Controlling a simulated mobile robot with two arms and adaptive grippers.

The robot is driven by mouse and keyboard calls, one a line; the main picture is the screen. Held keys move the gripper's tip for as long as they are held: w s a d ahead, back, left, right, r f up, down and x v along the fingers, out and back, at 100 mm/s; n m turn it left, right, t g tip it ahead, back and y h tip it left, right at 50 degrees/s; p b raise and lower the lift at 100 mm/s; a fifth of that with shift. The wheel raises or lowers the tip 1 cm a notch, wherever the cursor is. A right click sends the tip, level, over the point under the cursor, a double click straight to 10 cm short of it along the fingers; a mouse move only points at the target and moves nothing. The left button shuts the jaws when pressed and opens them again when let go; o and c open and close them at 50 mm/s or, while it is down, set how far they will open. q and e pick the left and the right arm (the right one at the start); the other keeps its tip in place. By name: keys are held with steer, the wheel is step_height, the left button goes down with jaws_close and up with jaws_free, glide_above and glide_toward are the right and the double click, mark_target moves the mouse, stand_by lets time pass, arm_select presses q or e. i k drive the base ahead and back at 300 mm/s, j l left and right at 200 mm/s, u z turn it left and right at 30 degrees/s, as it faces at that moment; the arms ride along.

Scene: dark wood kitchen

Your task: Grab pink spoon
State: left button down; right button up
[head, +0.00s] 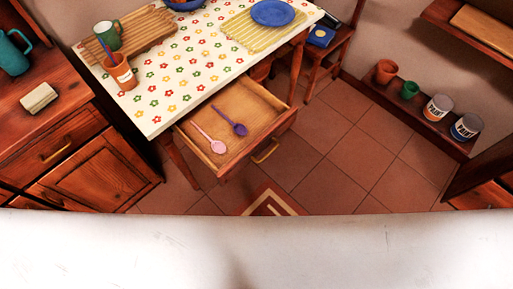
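The pink spoon (208,138) lies in the open wooden drawer (258,98) of the table, toward the drawer's left front. A purple spoon (231,120) lies beside it on the right, in the same drawer. Nothing covers the pink spoon. The drawer is pulled out below the table top and has a brass handle (265,151) on its front. Neither of my grippers shows in the head view, so I cannot see whether they are open or shut.
The table (185,72) has a flowered top with an orange cup (121,72), a green mug (108,36) and a blue plate (273,12). Cabinets (95,170) stand at left. Pots and paint cans (437,107) line a low shelf at right.

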mark_target(207, 136)
steer(key=l+u, duration=0.2)
steer(key=u, duration=0.2)
steer(key=l+u, duration=0.2)
steer(key=u, duration=0.15)
